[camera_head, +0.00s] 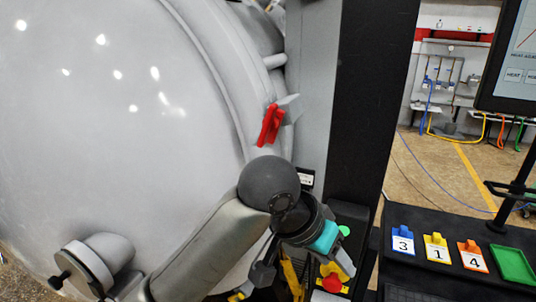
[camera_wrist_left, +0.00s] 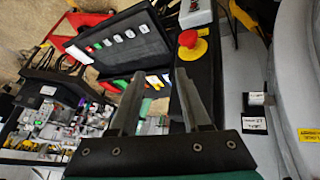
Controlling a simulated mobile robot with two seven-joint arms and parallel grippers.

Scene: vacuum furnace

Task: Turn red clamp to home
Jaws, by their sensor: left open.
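The red clamp (camera_head: 269,125) sits on the rim of the large white furnace door, beside a grey bracket, in the head view. It stands nearly upright with a slight tilt. I cannot make it out in the left wrist view. My left arm comes in from the lower left, and its wrist is below and right of the clamp, well apart from it. In the left wrist view my left gripper (camera_wrist_left: 160,76) is open, with nothing between its two fingers. Its fingertips are hard to make out in the head view. My right gripper is not in view.
The rounded white furnace door (camera_head: 120,120) fills the left. A black column (camera_head: 375,90) stands right of the clamp. A red stop button (camera_head: 332,283) is below my wrist and also shows in the left wrist view (camera_wrist_left: 188,39). Numbered tags and a green tray (camera_head: 513,265) lie right.

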